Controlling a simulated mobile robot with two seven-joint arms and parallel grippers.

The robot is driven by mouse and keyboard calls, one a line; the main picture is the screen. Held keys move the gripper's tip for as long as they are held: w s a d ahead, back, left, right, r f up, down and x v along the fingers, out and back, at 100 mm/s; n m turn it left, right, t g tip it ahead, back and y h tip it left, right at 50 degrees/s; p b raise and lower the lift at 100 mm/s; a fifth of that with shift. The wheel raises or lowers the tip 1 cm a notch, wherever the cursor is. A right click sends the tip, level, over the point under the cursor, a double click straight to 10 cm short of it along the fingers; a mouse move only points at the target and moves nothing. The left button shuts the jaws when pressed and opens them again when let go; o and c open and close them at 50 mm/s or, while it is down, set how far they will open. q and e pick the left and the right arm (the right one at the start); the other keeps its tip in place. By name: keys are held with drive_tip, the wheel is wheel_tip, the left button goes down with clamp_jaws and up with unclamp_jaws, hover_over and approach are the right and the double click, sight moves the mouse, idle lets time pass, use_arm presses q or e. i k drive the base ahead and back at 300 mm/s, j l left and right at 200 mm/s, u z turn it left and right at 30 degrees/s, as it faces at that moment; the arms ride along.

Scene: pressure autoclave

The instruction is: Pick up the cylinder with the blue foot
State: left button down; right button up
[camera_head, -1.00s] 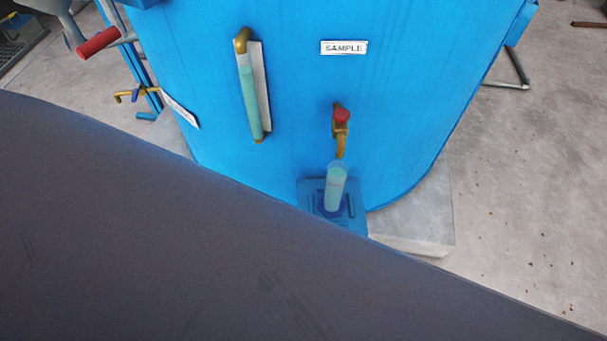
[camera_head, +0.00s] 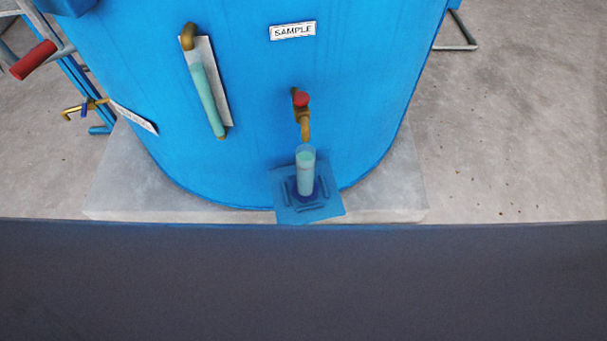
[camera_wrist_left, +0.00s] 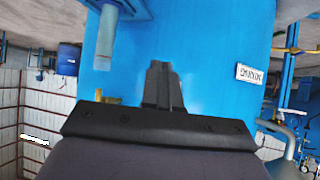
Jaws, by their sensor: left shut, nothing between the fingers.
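The clear cylinder (camera_head: 306,172) holds pale green liquid and stands upright on its dark blue foot. It stands on a small blue shelf (camera_head: 326,212) at the front of the blue tank, just below the spout of a brass tap (camera_head: 304,122) with a red knob. My left gripper (camera_wrist_left: 160,68) shows only in the left wrist view, shut and empty, with the blue tank behind it. The cylinder cannot be made out in that view. My right gripper is in neither view.
The blue tank (camera_head: 250,75) carries a SAMPLE label (camera_head: 292,31) and a sight glass (camera_head: 207,95) left of the tap. It stands on a concrete plinth (camera_head: 125,190). A red-handled lever (camera_head: 33,60) sits at the far left.

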sight(305, 188)
drive_tip(key=i+l+u, duration=0.15)
drive_tip(key=l+u, duration=0.25)
drive_tip(key=l, duration=0.15)
drive_tip(key=l+u, duration=0.85)
drive_tip(key=l, duration=0.25)
